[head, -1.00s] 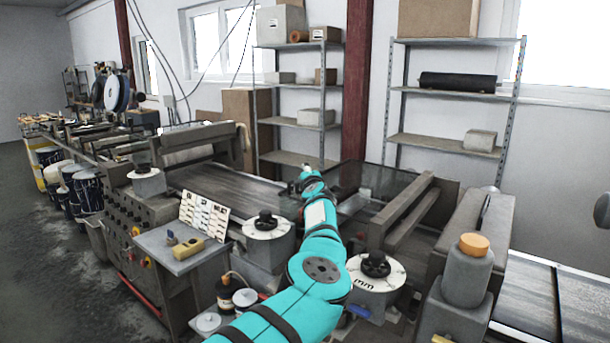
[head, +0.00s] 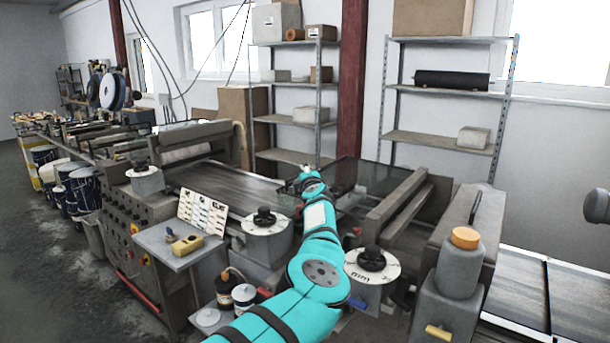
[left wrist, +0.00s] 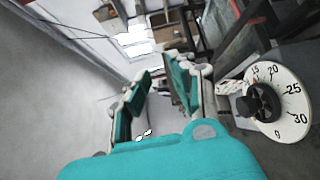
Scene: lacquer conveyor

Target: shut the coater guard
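The coater guard appears to be the dark see-through panel (head: 358,178) over the coater, behind two grey bars in the head view. It looks raised at a slant, but its exact angle is hard to tell. My left arm reaches forward over the machine. My left gripper (head: 307,173) is at the panel's left edge, small in the head view; I cannot tell whether it touches. In the left wrist view its two teal-padded fingers (left wrist: 158,88) stand apart with nothing clearly between them. My right gripper is not recognisable in view.
White numbered dials (head: 266,221) and (head: 372,263) stand on either side of my left arm. A small table (head: 178,258) holds a card and a yellow block. Shelves (head: 440,140) stand behind.

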